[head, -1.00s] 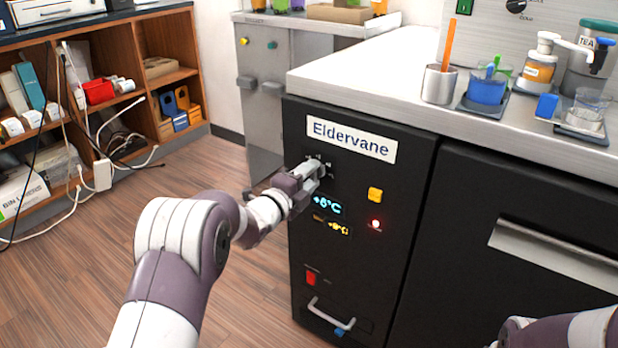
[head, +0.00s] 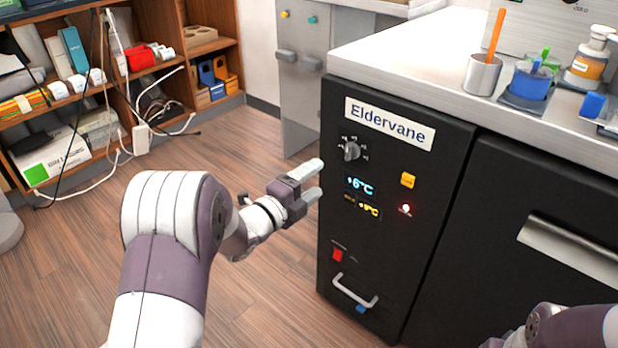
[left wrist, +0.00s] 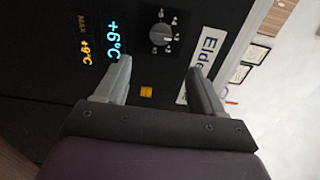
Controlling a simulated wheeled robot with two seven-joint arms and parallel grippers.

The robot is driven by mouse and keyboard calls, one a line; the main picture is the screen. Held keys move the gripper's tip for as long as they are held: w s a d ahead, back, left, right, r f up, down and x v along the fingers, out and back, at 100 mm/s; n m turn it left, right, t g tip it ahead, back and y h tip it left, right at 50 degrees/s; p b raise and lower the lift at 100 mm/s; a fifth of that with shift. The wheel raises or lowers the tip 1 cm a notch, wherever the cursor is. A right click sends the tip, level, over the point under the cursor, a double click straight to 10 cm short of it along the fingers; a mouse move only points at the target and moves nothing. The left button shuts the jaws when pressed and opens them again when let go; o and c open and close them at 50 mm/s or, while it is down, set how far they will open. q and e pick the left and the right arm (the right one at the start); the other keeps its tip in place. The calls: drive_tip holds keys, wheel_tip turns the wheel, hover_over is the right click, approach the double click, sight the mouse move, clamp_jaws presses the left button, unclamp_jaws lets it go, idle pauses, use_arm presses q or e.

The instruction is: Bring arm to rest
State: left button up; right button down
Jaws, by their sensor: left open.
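My left gripper (head: 307,182) is open and empty, just left of the front of a black Eldervane cabinet (head: 450,200). In the left wrist view its two fingers (left wrist: 163,84) stand apart with nothing between them. A grey knob (head: 351,151) is on the panel, above and right of the gripper, and not touched by it; the knob also shows in the left wrist view (left wrist: 160,34). Below it are a blue +6°C readout (head: 360,186) and a smaller yellow readout. Part of my right arm shows at the lower right; its gripper is out of view.
A yellow button (head: 407,180), a red light, a red switch (head: 337,255) and a handle (head: 355,291) are on the panel. The counter (head: 400,50) holds a metal cup (head: 482,75) and other containers. Shelves stand at the left, with free floor (head: 250,140) between.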

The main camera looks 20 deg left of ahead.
use_arm(q)
drive_tip(key=shift+s+a, duration=0.15)
drive_tip(key=shift+s, duration=0.4)
drive_tip(key=s+a+f+n+g+y, duration=0.5)
drive_tip(key=a+f+n+g+y, duration=0.15)
drive_tip(key=f+n, duration=0.45)
drive_tip(key=s+d+f+n+g, duration=0.1)
drive_tip(key=s+d+n+g, duration=0.4)
drive_tip(key=s, duration=0.4)
drive_tip(key=s+d+n+g, duration=0.2)
drive_tip(key=s+n+g, duration=0.2)
drive_tip(key=s+n, duration=0.35)
drive_tip(key=d+r+m+p, duration=0.1)
drive_tip(key=d+r+p, duration=0.1)
drive_tip(key=r+p, duration=1.5)
drive_tip(key=s+d+r+p, duration=0.1)
drive_tip(key=d+r+p, duration=0.1)
drive_tip(key=r+p, duration=1.5)
wheel_tip(320, 180, up, 2)
drive_tip(key=shift+r+m+p, duration=0.15)
drive_tip(key=shift+m+p, duration=0.2)
